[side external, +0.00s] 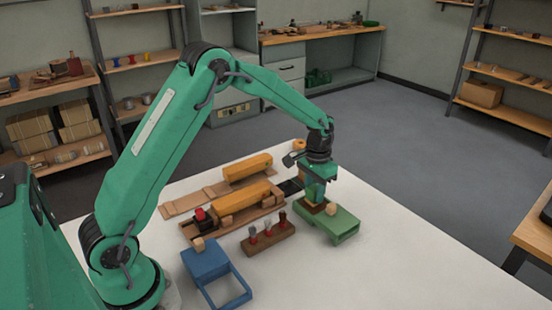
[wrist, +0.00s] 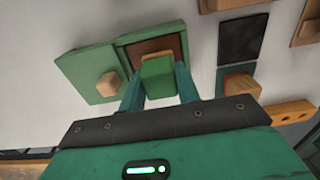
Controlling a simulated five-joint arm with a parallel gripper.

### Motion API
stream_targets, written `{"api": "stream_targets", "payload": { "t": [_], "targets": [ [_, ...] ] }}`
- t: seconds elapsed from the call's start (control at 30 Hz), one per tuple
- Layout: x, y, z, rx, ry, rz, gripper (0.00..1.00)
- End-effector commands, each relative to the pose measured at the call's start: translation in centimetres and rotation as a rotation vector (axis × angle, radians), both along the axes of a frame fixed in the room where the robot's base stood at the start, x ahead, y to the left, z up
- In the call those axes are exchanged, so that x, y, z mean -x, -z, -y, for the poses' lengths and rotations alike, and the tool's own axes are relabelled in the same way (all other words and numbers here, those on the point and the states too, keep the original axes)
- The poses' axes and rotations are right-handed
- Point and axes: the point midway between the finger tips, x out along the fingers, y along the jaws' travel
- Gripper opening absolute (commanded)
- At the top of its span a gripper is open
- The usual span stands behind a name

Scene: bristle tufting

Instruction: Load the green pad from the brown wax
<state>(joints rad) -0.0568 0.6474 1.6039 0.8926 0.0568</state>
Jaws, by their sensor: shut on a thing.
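My gripper (wrist: 160,88) is shut on the green pad (wrist: 157,80), which sits between its two teal fingers in the wrist view. The pad overlaps the brown wax (wrist: 146,49), which lies in the open part of a green box (wrist: 78,66). I cannot tell whether the pad touches the wax. The box's flat green part beside the wax carries a wooden knob (wrist: 108,84). In the side view my gripper (side external: 316,198) points down at the left part of the green box (side external: 346,228), with the brown wax (side external: 313,208) just under it.
A wooden rack (side external: 283,235) with several red-based tufts stands left of the green box. A blue box (side external: 205,258) with an open frame is at the front left. Long orange blocks (side external: 247,166) lie behind. The white table's front right is clear.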

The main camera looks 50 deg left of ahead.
Motion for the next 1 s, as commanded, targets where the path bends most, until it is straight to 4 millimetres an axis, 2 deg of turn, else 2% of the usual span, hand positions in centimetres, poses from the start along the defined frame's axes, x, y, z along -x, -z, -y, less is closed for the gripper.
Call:
{"api": "stream_targets", "payload": {
  "t": [1.0],
  "targets": [
    [-0.1,-5.8,0.0,0.000,0.000,0.003,0.14]
  ]
}}
